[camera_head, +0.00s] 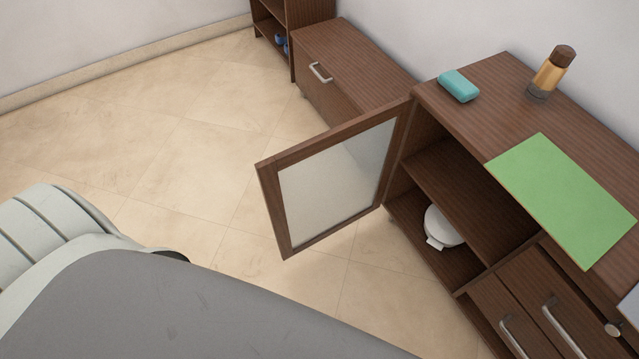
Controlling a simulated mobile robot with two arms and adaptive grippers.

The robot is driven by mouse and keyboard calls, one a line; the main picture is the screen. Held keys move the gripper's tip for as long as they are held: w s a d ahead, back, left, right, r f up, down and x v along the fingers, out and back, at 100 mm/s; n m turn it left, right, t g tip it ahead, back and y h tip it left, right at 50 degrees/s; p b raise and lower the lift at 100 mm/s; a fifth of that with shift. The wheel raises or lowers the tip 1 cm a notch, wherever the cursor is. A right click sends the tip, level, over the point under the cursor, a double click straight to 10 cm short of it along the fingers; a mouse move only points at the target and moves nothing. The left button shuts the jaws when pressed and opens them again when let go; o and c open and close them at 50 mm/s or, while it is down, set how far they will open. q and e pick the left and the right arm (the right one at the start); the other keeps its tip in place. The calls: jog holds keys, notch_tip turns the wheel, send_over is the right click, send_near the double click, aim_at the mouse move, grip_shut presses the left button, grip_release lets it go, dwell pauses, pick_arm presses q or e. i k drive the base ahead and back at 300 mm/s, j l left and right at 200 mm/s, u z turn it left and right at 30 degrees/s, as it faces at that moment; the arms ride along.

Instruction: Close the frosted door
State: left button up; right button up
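The frosted door (338,176) is a brown wooden frame around a pale translucent panel. It stands wide open, swung out to the left from the brown cabinet (505,80), with its hinge side at the cabinet's left front edge. The open compartment shows a shelf (470,190) and, on its floor, a white round object (442,228). Neither gripper shows in the picture; only large grey and white parts of my own body fill the lower left.
On the cabinet top are a teal block (459,86), an amber bottle (552,72) and a green mat (562,198). Handled brown fronts (540,300) are at lower right. A lower cabinet (345,62) stands behind the door. The tiled floor (180,165) to the left is clear.

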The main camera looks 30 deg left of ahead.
aim_at(266, 170)
jog(key=k+z, duration=0.15)
jog(key=z, duration=1.05)
jog(key=k+j+z, duration=0.1)
jog(key=j, duration=0.65)
jog(key=k+j+z, duration=0.15)
jog(key=j, duration=0.2)
jog(key=k+j+z, duration=0.1)
jog(key=j, duration=0.25)
jog(key=k+j+z, duration=0.1)
jog(key=j, duration=0.2)
jog(key=k+j, duration=0.15)
jog(key=j, duration=0.2)
jog(key=k+j, duration=0.1)
jog(key=j, duration=0.2)
jog(key=k+j, duration=0.15)
jog(key=j, duration=0.2)
jog(key=k+j, duration=0.15)
jog(key=j, duration=0.2)
jog(key=k+j, duration=0.15)
jog(key=j, duration=0.2)
